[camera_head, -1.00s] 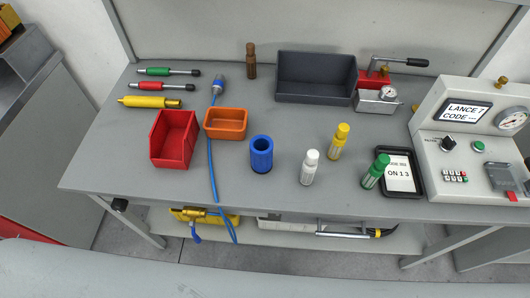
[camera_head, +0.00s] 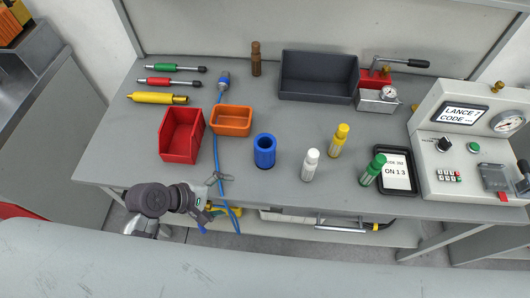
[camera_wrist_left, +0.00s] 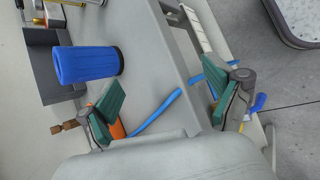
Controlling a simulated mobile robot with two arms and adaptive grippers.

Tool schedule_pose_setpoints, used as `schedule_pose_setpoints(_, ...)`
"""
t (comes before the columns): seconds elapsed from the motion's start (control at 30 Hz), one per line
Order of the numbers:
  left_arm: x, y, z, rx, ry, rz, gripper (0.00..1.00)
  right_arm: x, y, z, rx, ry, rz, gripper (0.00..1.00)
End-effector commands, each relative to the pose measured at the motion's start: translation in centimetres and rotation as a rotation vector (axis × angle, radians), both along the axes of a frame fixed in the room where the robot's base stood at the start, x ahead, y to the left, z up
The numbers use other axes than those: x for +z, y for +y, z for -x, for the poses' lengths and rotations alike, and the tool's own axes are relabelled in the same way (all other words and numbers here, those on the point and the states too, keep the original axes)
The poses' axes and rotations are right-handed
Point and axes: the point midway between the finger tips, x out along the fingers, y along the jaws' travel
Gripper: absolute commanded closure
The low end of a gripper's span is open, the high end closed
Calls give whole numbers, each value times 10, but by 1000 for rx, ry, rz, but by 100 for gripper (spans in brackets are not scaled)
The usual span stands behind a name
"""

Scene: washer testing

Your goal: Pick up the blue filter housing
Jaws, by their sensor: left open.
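The blue filter housing (camera_head: 264,151) is a short blue cylinder with an open top. It stands upright on the grey workbench, near the front middle. My left gripper (camera_head: 219,177) is at the bench's front edge, to the left of the housing and apart from it. In the left wrist view the blue filter housing (camera_wrist_left: 88,64) appears sideways, beyond the fingers. The green-padded fingers of the left gripper (camera_wrist_left: 163,105) are spread wide with nothing held between them. My right gripper is not in view.
A red bin (camera_head: 181,136) and an orange bin (camera_head: 231,120) stand left of the housing. A blue hose (camera_head: 217,150) runs over the front edge near the gripper. White (camera_head: 310,165), yellow (camera_head: 339,141) and green (camera_head: 373,170) bottles stand to the right. A dark tray (camera_head: 318,76) is behind.

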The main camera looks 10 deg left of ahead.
Motion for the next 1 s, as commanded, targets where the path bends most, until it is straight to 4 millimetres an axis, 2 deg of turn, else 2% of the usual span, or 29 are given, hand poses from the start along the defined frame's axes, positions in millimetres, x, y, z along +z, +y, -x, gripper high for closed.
schedule_pose_setpoints(0.2, 33, -1, -38, 345, 229, 433, 9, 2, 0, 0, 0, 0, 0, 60)
schedule_pose_setpoints(0.3, 48, 2, -53, 466, 341, 617, 9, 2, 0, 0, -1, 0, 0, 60)
schedule_pose_setpoints(0.4, 57, 4, -62, 533, 412, 727, 9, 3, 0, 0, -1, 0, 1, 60)
schedule_pose_setpoints(0.57, 57, -6, -73, 559, 446, 776, 9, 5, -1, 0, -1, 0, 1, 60)
schedule_pose_setpoints(0.8, 39, -42, -98, 557, 444, 771, 9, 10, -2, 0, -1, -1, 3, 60)
schedule_pose_setpoints(1.0, 29, -58, -111, 557, 442, 768, 9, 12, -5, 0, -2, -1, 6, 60)
